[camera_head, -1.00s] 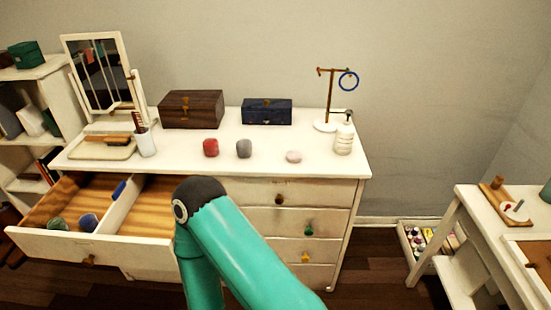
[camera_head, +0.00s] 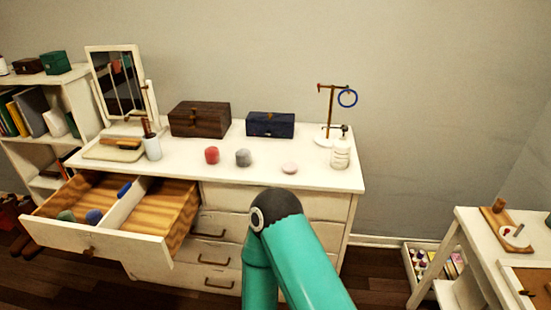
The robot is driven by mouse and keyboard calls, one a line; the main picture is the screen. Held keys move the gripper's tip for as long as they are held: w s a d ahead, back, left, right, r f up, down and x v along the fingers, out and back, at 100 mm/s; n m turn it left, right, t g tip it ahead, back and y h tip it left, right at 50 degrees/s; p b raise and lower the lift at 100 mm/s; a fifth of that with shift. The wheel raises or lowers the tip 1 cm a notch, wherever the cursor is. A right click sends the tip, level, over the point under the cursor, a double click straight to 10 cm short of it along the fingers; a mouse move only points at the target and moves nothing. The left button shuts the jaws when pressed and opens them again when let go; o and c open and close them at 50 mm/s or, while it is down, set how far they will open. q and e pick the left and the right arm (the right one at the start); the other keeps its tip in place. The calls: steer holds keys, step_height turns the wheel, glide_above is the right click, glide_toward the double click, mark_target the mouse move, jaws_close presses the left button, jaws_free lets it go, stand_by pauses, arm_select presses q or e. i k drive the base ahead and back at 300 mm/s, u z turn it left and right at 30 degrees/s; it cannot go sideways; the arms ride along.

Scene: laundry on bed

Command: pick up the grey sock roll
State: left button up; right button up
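The grey sock roll (camera_head: 243,157) sits on the white dresser top (camera_head: 319,173), between a red roll (camera_head: 212,155) on its left and a pale pink round thing (camera_head: 289,168) on its right. A teal arm of mine with a dark joint cap rises from the bottom edge in front of the dresser. It stands below and to the right of the grey roll in the picture and does not touch it. No gripper shows in this view.
The open drawer (camera_head: 98,238) juts out at left, with a green roll (camera_head: 66,216) and a blue roll (camera_head: 94,216) inside.

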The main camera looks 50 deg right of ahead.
mark_target(243, 157)
steer(key=u, duration=1.1)
steer(key=i, duration=0.1)
steer(key=z, duration=2.45)
steer(key=i, duration=0.7)
steer(key=u, duration=0.25)
steer(key=k, duration=0.75)
steer(key=z, duration=0.2)
steer(key=i, duration=0.85)
steer(key=u, duration=0.1)
